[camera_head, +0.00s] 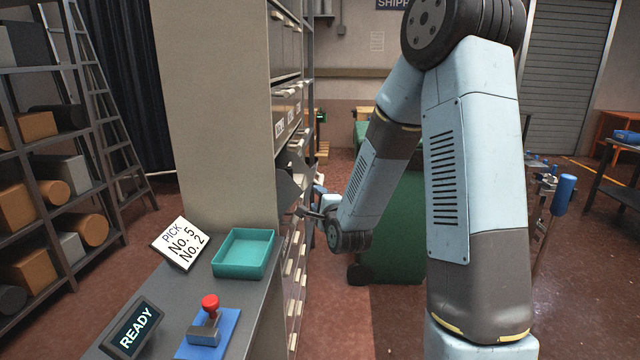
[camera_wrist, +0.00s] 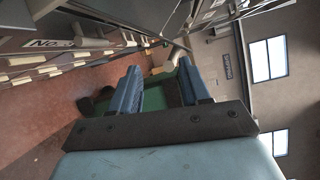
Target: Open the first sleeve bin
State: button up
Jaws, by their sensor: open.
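The tall beige cabinet (camera_head: 215,110) stands left of my arm, with rows of bins and pale handles on its right-hand face. A dark grey bin (camera_head: 290,187) juts out from this face at mid height, beside my gripper. I cannot tell whether it is the first sleeve bin. My gripper (camera_head: 312,212) is close to the cabinet face, small and partly hidden by my wrist. In the wrist view, its two blue fingers (camera_wrist: 160,85) are apart with nothing between them. A bin label reading "No." (camera_wrist: 52,43) shows at upper left there; its digit is unclear.
A counter (camera_head: 240,300) holds a pick card (camera_head: 181,243) reading No. 5 and No. 2, an empty teal tray (camera_head: 244,253), a red-handled stamp (camera_head: 209,315) and a READY sign (camera_head: 132,328). A green container (camera_head: 400,240) stands behind my arm. Loaded shelves (camera_head: 45,150) are at left.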

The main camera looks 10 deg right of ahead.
aim_at(320, 182)
notch_tip(320, 182, down, 4)
jog(key=d+m+t+h, duration=0.3)
jog(key=m+t, duration=0.1)
jog(key=m, duration=0.6)
jog(key=x, duration=1.3)
jog(key=shift+w+a, duration=0.1)
jog(key=shift+a, duration=0.05)
grip_shut()
